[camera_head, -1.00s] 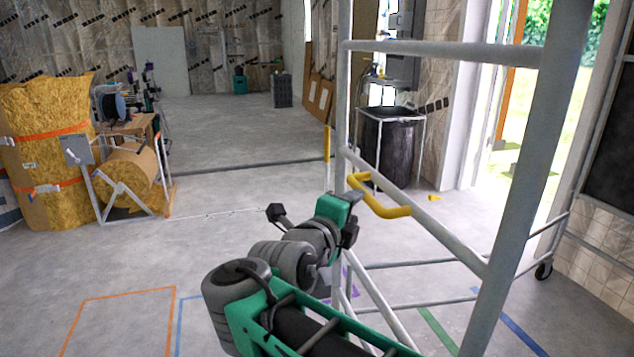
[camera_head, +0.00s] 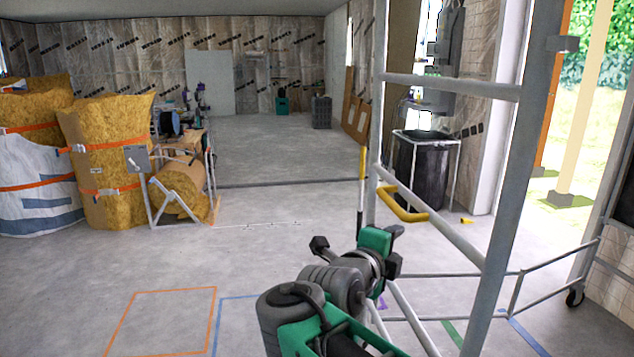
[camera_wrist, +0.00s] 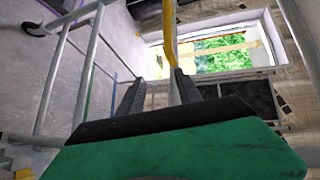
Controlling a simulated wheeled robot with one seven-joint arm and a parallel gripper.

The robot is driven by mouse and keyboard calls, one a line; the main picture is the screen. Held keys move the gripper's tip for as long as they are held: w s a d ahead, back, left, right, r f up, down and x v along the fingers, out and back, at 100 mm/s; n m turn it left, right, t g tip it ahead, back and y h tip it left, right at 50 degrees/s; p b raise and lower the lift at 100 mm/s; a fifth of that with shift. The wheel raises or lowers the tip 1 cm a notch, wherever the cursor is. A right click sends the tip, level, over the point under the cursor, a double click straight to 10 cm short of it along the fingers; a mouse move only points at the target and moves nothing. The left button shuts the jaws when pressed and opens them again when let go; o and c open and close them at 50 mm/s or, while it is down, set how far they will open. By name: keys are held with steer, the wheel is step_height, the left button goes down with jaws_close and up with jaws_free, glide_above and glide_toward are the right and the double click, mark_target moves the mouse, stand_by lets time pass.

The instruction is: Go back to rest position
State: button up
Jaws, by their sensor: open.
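The yellow handle (camera_head: 405,211) is fixed on the grey tubular frame of the panel lift (camera_head: 502,190), to the right of centre in the head view. My gripper (camera_head: 395,250) is open, below the handle and apart from it in the head view. In the wrist view, my two dark fingers (camera_wrist: 158,88) stand spread beyond the green gripper body. The yellow handle (camera_wrist: 170,38) shows there past the fingertips, with nothing visibly held. The lower part of my arm runs out of the bottom of the head view.
Wrapped yellow insulation bales (camera_head: 108,170) and a workbench (camera_head: 190,150) stand at the left. A black bin (camera_head: 424,172) stands behind the lift. The lift's low base bars and a caster (camera_head: 575,297) reach right. The middle floor is clear, with orange tape (camera_head: 160,320) in front.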

steer(key=s+r+n+g+y+p, duration=0.2)
steer(key=s+n+g+y+p, duration=0.2)
steer(key=s+n+p, duration=0.6)
steer(key=s+r+n+g+y+p, duration=0.1)
steer(key=s+n+g+y+p, duration=0.3)
steer(key=s+n+p, duration=0.6)
steer(key=n+g+p, duration=0.1)
steer(key=n+p, duration=0.3)
steer(key=p, duration=0.2)
steer(key=shift+s+d+r+n+g+p, duration=0.3)
steer(key=shift+s+d+r+g+p, duration=0.05)
steer(key=shift+r+g, duration=0.05)
